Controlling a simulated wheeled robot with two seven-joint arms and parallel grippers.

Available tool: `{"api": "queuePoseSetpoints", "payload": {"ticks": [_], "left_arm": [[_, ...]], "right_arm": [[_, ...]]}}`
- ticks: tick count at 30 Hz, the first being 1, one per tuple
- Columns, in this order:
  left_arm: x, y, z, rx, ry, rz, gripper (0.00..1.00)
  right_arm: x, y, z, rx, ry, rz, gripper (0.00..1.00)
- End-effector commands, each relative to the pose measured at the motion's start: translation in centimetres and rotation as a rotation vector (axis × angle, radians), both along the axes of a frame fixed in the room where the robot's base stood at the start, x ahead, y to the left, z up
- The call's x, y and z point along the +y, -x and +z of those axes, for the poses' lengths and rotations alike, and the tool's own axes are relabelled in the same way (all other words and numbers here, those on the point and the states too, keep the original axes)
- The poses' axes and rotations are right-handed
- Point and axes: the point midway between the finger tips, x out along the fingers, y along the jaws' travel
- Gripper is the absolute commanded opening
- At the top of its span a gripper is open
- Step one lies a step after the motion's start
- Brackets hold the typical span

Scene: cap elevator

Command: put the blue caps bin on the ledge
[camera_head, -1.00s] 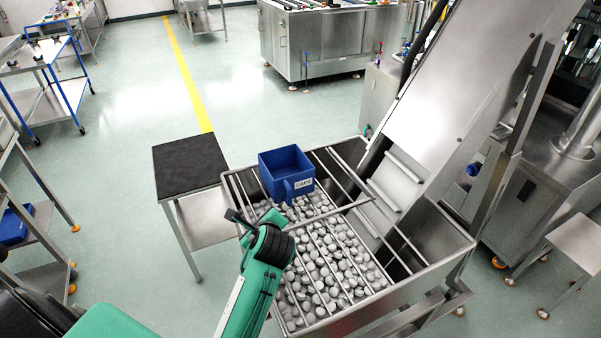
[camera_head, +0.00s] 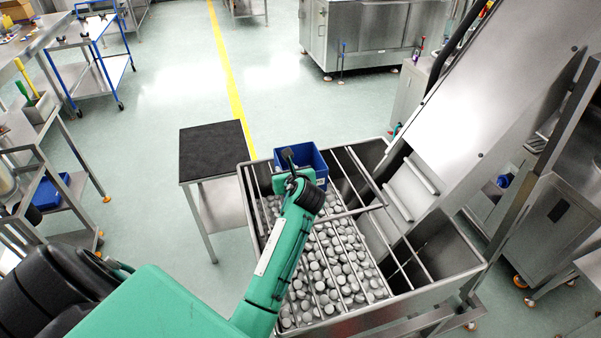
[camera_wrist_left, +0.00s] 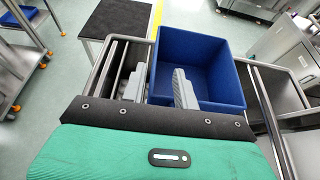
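The blue caps bin (camera_head: 311,157) sits upright on the bars at the back left corner of the steel hopper (camera_head: 335,321). My left gripper (camera_head: 289,160) is at the bin's near left side and hides part of it. In the left wrist view the bin (camera_wrist_left: 205,48) looks empty. The two grey fingers of my left gripper (camera_wrist_left: 158,70) are spread apart, one left of the bin's left wall and one overlapping the bin. I cannot tell whether they touch it. Which surface is the ledge is not clear. My right gripper is out of view.
A small table with a black top (camera_head: 212,150) stands left of the hopper. Grey caps (camera_head: 330,262) lie under the hopper's bars. The steel elevator chute (camera_head: 460,115) rises at the right. Steel shelving stands at the far left.

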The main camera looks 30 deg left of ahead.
Motion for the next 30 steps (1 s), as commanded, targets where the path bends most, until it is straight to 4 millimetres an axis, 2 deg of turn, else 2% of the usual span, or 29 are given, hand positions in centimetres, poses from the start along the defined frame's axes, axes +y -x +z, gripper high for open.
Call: {"api": "queuePoseSetpoints", "payload": {"ticks": [4,9,15,23,28,30], "left_arm": [[0.8,-0.4,-0.2,0.002,0.000,0.001,0.30],[2.6,-1.5,-1.1,0.003,0.001,0.001,0.30],[3.9,-2.6,-2.1,0.001,0.001,0.001,0.30],[4.0,-2.7,-2.3,0.001,0.001,0.000,0.30],[4.0,-2.7,-2.3,0.001,0.001,0.000,0.01],[4.0,-2.7,-2.3,0.001,0.001,0.000,0.00]], "right_arm": [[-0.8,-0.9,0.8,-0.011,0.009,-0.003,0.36],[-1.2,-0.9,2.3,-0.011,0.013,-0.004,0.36],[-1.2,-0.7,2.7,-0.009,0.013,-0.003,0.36],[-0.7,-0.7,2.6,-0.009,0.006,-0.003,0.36],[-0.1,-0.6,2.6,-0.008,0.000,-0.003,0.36],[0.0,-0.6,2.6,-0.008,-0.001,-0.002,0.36]]}}
